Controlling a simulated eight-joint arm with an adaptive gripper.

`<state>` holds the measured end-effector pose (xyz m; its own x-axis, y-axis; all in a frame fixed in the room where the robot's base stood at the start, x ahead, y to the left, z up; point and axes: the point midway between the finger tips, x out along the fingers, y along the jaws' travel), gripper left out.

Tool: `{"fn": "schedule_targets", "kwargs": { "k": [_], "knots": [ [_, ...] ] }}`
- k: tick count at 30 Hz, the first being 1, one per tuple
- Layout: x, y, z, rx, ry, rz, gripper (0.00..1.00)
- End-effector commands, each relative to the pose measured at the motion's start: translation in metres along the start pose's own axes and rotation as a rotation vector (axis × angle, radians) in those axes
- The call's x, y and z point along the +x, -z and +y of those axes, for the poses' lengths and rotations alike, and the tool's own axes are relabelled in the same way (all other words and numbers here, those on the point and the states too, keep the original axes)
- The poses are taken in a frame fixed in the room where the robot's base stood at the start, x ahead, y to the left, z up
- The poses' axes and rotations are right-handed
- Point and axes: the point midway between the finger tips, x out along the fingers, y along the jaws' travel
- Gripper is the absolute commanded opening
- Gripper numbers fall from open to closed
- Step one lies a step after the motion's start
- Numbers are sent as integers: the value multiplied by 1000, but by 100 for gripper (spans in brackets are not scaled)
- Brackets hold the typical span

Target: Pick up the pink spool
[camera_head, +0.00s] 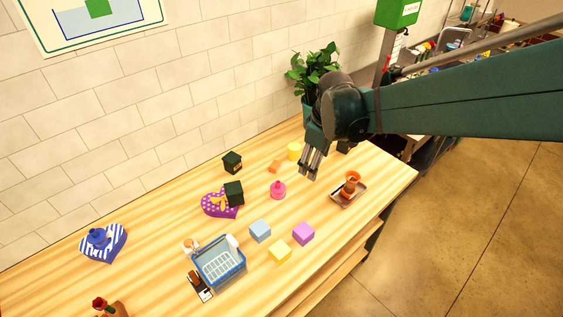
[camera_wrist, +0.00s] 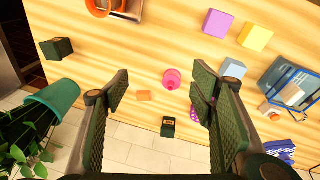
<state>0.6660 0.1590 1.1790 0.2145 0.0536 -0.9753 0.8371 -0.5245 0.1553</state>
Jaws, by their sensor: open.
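The pink spool (camera_head: 278,190) stands on the wooden table near its middle, right of the purple heart-shaped dish. It also shows in the wrist view (camera_wrist: 171,79), below and between my open fingers, with nothing covering it. My gripper (camera_head: 308,172) hangs above the table, to the right of the spool in the head view and apart from it. Its fingers (camera_wrist: 160,85) are spread wide and hold nothing.
Near the spool are a small orange block (camera_head: 275,167), a dark box (camera_head: 234,193) on the purple heart dish (camera_head: 212,208) and a yellow cylinder (camera_head: 294,151). Blue (camera_head: 260,231), purple (camera_head: 303,233) and yellow (camera_head: 280,251) cubes, a blue basket (camera_head: 219,262) and a tray (camera_head: 361,189) stand around.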

Motion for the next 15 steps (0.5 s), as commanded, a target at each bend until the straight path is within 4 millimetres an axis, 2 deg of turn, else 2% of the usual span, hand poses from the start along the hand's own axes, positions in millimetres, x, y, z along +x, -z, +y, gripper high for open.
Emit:
{"fn": "schedule_targets", "kwargs": {
  "k": [3,15],
  "knots": [
    [17,17,1,-61,20,-14,56],
    [80,63,-4,-267,88,-58,56]
  ]
}}
